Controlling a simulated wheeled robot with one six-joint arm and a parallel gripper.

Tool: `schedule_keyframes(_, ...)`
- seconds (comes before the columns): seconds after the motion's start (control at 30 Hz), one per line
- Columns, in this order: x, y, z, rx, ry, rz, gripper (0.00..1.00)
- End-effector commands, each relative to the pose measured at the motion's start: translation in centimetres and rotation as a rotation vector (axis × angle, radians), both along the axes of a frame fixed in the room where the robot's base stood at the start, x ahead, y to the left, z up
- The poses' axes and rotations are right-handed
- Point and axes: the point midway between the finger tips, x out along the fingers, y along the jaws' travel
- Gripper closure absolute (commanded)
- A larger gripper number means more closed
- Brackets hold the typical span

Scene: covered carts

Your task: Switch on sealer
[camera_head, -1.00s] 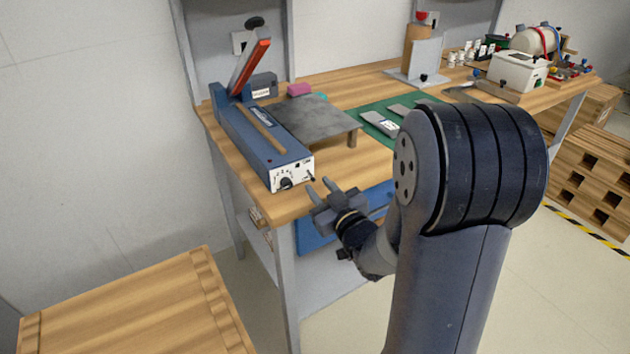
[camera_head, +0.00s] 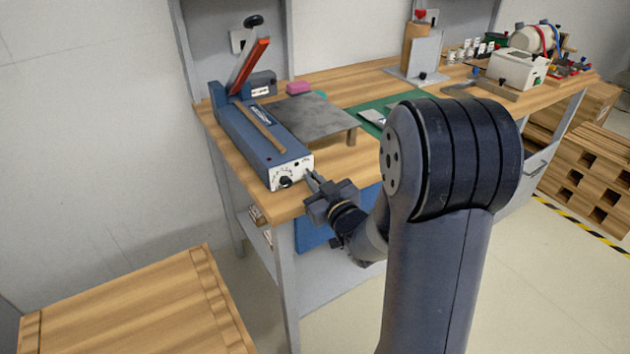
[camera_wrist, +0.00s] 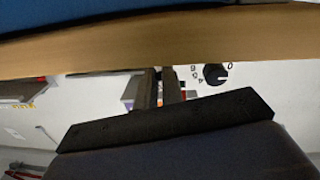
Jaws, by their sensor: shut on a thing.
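The sealer (camera_head: 255,138) is a long blue device on the wooden bench, with its orange-edged lever arm (camera_head: 249,66) raised at the far end. Its white front panel (camera_head: 272,181) carries a round black knob (camera_head: 285,182), also seen in the wrist view (camera_wrist: 214,74). My gripper (camera_head: 311,176) is at the right part of this panel, its fingers reaching the place of the small switch. In the wrist view the two dark fingers (camera_wrist: 161,86) are close together beside the knob. The fingers hide the switch, so its position cannot be told.
A grey metal plate stand (camera_head: 312,118) stands right of the sealer. A pink block (camera_head: 298,87) lies behind it. A green mat (camera_head: 372,116) is farther right, partly behind my arm. A wooden crate (camera_head: 130,310) stands on the floor at lower left.

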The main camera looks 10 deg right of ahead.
Motion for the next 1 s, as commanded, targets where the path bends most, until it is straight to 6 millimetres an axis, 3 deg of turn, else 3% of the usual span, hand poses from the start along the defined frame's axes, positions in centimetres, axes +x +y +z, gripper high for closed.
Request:
schedule_keyframes(0.47,-0.1,0.0,0.7,-0.018,0.055,0.001,1.00)
schedule_keyframes(1.0,-0.1,0.0,2.5,-0.120,0.371,0.001,1.00)
